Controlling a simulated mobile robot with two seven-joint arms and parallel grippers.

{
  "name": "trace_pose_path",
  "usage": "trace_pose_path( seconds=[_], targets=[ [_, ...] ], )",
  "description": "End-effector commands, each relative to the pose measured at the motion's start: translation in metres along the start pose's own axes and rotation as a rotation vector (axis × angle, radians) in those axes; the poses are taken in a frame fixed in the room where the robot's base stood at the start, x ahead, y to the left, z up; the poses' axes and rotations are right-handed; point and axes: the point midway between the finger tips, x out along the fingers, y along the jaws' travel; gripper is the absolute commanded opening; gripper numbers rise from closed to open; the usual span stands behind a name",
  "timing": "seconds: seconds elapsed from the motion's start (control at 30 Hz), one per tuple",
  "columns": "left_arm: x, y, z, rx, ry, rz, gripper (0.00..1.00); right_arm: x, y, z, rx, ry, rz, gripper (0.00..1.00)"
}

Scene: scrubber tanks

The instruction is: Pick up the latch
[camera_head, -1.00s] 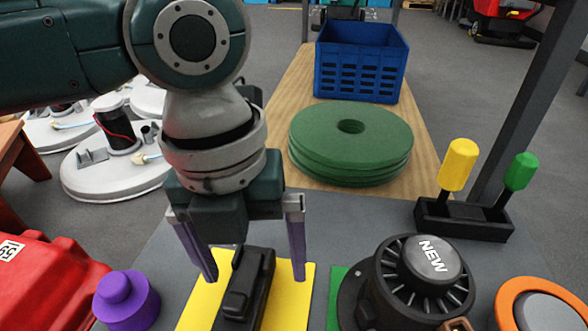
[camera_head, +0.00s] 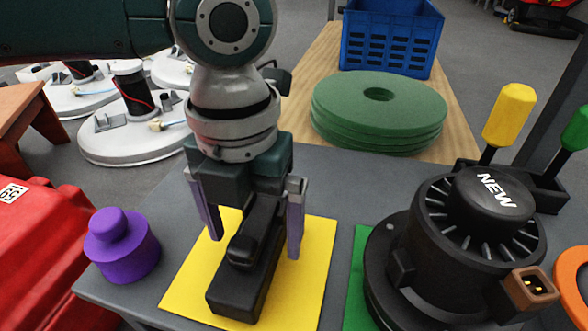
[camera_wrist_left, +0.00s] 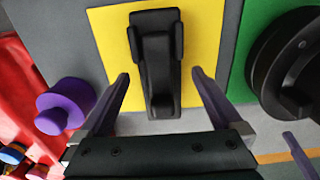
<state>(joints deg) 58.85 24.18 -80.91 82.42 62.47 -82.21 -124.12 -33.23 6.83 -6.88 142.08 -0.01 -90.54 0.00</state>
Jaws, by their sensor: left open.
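The black latch (camera_head: 240,268) lies on a yellow square mat (camera_head: 312,275) on the grey table. It also shows in the left wrist view (camera_wrist_left: 158,60), long and narrow with a raised middle part. My left gripper (camera_head: 254,244) is open, pointing down over the latch. Its two purple-grey fingers stand on either side of the latch's upper end in the head view. In the left wrist view the fingers (camera_wrist_left: 160,76) also flank the latch, with a gap on both sides. My right gripper is not in view.
A purple knobbed weight (camera_head: 122,248) stands left of the mat. A black motor marked NEW (camera_head: 470,235) stands on a green mat to the right. Behind are stacked green pads (camera_head: 378,108), a blue crate (camera_head: 390,38) and a yellow-handled lever (camera_head: 508,115). A red tank (camera_head: 40,250) is at left.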

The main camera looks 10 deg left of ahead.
Motion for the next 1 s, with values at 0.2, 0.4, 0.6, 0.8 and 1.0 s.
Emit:
trace_pose_path(
  seconds=[0.2, 0.4, 0.6, 0.8, 1.0],
  targets=[
    [0.0029, -0.0002, 0.0001, 0.000, -0.001, 0.000, 1.00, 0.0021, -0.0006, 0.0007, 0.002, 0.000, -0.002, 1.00],
    [0.0028, -0.0001, 0.0001, 0.000, 0.000, 0.000, 0.81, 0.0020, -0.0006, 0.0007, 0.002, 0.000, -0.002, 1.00],
    [0.0029, -0.0001, 0.0001, 0.000, 0.000, 0.000, 0.58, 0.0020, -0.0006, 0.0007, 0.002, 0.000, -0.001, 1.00],
    [0.0029, 0.0000, 0.0000, 0.000, 0.000, 0.000, 0.36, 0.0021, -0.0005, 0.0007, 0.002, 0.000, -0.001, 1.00],
    [0.0029, 0.0000, 0.0001, 0.000, 0.000, 0.000, 0.13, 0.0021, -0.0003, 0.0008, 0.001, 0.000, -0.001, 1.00]
  ],
)
